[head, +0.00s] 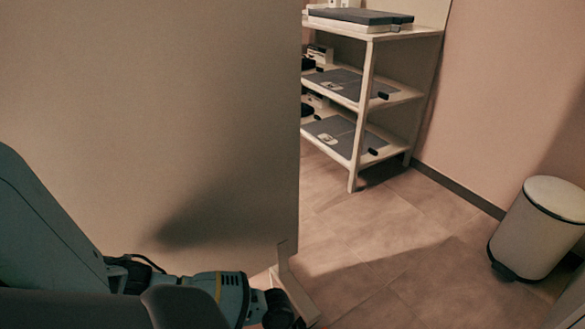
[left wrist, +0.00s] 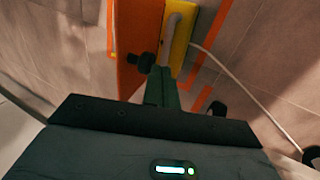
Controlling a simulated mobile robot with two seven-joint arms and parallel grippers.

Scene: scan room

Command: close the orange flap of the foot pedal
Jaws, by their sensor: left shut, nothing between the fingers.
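The orange flap (left wrist: 135,40) of the foot pedal shows at the top middle of the left wrist view, as a broad orange panel standing open beside the yellow pedal body (left wrist: 190,35). A grey curved strip (left wrist: 175,38) lies along the yellow part. My left gripper (left wrist: 158,74) is shut and empty; its fingers appear in front of the flap's lower right part, close to the yellow body. I cannot tell whether they touch the flap. A dark knob (left wrist: 140,64) is beside the fingertips. The pedal is hidden in the head view. My right gripper is not in view.
A large beige panel (head: 150,110) blocks much of the head view. A white shelf (head: 362,100) holds dark flat panels, and a white pedal bin (head: 540,225) stands at right. Tiled floor (head: 400,250) is clear between. A pale cable (left wrist: 235,77) crosses the floor.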

